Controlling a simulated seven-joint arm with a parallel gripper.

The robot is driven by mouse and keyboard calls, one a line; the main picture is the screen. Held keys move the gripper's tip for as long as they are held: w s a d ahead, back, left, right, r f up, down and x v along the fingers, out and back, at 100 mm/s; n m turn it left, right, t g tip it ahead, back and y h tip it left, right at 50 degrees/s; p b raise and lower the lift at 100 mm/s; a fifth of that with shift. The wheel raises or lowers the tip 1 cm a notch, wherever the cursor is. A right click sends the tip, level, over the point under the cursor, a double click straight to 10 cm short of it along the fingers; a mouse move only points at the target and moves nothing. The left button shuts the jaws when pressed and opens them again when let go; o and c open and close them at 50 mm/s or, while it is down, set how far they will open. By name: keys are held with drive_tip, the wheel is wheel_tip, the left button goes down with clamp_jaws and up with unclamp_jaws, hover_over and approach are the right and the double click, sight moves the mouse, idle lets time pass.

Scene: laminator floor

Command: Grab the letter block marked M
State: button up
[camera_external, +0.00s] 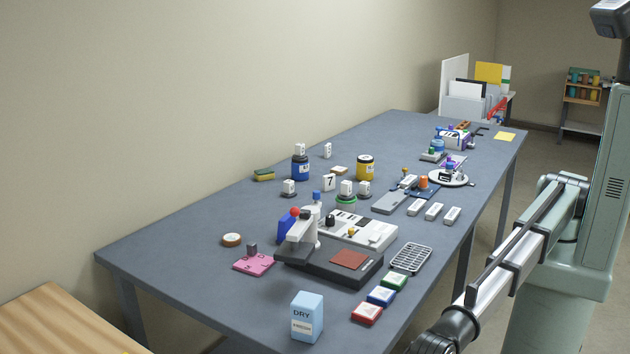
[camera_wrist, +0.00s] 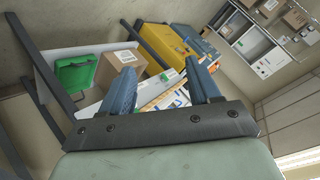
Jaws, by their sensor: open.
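Several small white blocks with dark marks stand on the grey table in the external view. One (camera_external: 300,148) is on top of a blue jar, and one (camera_external: 327,150) stands behind it. One (camera_external: 329,182) seems to read 7. Others are a left block (camera_external: 289,187), a middle block (camera_external: 346,187) on a green-rimmed round thing, and a right block (camera_external: 364,187). The marks are too small to tell which is M. My gripper (camera_wrist: 160,70) is open and empty in the wrist view, with its two fingers apart. It is outside the external view.
The grey table (camera_external: 190,280) also holds a dark press-like machine (camera_external: 320,268), a DRY box (camera_external: 307,316), a yellow jar (camera_external: 365,168), and a white plate (camera_external: 463,182). The table's front left is clear. The wrist view shows a cardboard box (camera_wrist: 118,66), a green thing (camera_wrist: 76,73) and a yellow case (camera_wrist: 165,45).

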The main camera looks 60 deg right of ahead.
drive_tip(key=w+d+r+m+t+h, duration=0.15)
drive_tip(key=w+r, duration=0.25)
drive_tip(key=w, duration=0.7)
drive_tip(key=w+d+r+m+t+h, duration=0.1)
drive_tip(key=w+d+r+m, duration=0.3)
drive_tip(key=w, duration=0.6)
drive_tip(key=w+d+r+m+h, duration=0.1)
drive_tip(key=w+d+m+h, duration=0.1)
drive_tip(key=w+d, duration=0.6)
drive_tip(key=w+d+r+m+h, duration=0.15)
drive_tip(key=w+d, duration=0.25)
drive_tip(key=w, duration=0.7)
drive_tip(key=w+d+m+h, duration=0.1)
drive_tip(key=w+d+m, duration=0.2)
drive_tip(key=w+d, duration=0.5)
wheel_tip(320, 180, up, 7)
drive_tip(key=m+g+h, duration=0.4)
drive_tip(key=m, duration=1)
hover_over(289, 181)
drive_tip(key=f, duration=0.5)
drive_tip(key=a+f, duration=0.1)
drive_tip(key=f, duration=0.2)
drive_tip(key=shift+w, duration=0.1)
drive_tip(key=shift+s+d+f, duration=0.1)
drive_tip(key=shift+d+f, duration=0.1)
drive_tip(key=shift+f, duration=1.05)
drive_tip(key=shift+s+d+f, duration=0.1)
drive_tip(key=shift+d+f, duration=0.05)
drive_tip(key=shift+f, duration=1.05)
